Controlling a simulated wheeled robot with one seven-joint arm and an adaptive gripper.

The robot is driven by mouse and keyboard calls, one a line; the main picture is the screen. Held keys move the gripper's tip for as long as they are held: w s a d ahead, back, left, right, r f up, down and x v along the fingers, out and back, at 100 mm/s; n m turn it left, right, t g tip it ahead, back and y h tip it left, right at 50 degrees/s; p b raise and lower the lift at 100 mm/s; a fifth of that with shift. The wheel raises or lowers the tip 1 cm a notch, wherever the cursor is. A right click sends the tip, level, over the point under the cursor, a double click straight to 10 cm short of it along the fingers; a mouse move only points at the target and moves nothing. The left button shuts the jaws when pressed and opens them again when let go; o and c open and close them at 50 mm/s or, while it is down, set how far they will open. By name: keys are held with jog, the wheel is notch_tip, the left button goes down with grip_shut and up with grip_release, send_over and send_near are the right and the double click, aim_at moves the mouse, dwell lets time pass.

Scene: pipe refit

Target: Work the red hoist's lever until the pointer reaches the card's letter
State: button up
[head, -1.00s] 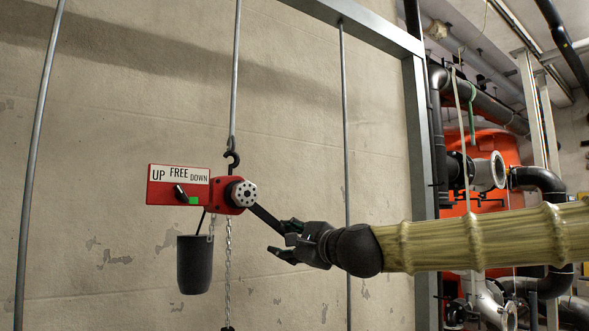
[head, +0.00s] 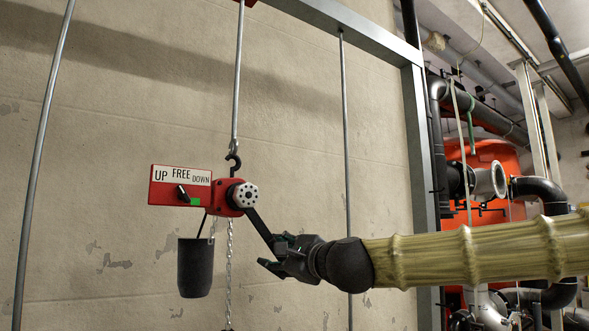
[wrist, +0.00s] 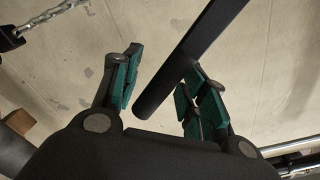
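The red hoist (head: 220,197) hangs from a black hook in the head view. Its black lever (head: 258,228) slopes down and right from the round hub. My gripper (head: 272,252) is at the lever's lower end. In the wrist view the lever (wrist: 192,58) enters between the green-padded fingers of my open gripper (wrist: 160,95). A gap shows at the left finger; the lever lies close to the right finger, and contact cannot be told. A red plate (head: 157,197) reads UP, FREE, DOWN, with a black selector (head: 183,194) and a green mark (head: 196,202).
A dark bucket (head: 195,267) hangs below the hoist beside a chain (head: 229,260). Thin upright rods (head: 345,150) and a grey steel frame (head: 418,150) stand near. Pipes and an orange tank (head: 495,160) are at the right. The wall behind is bare.

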jog(key=shift+w+d+r+n+p, duration=0.35)
jog(key=shift+d+r+p, duration=0.1)
jog(key=shift+d+r, duration=0.15)
jog(key=shift+w+d+r+n+p, duration=0.25)
jog(key=shift+w+d+r+p, duration=0.15)
jog(key=shift+d+r, duration=0.15)
jog(key=shift+r, duration=0.1)
jog(key=r+p, duration=0.1)
jog(key=d+r+n+p, duration=0.1)
jog(key=w+r+p, duration=0.1)
jog(key=shift+w+d+r, duration=0.1)
jog(key=shift+d, duration=0.15)
jog(key=r+p, duration=0.1)
jog(key=r+n+p, duration=0.1)
jog(key=d+r+n+p, duration=0.1)
jog(key=shift+w+r, duration=0.35)
jog(key=shift+r, duration=0.05)
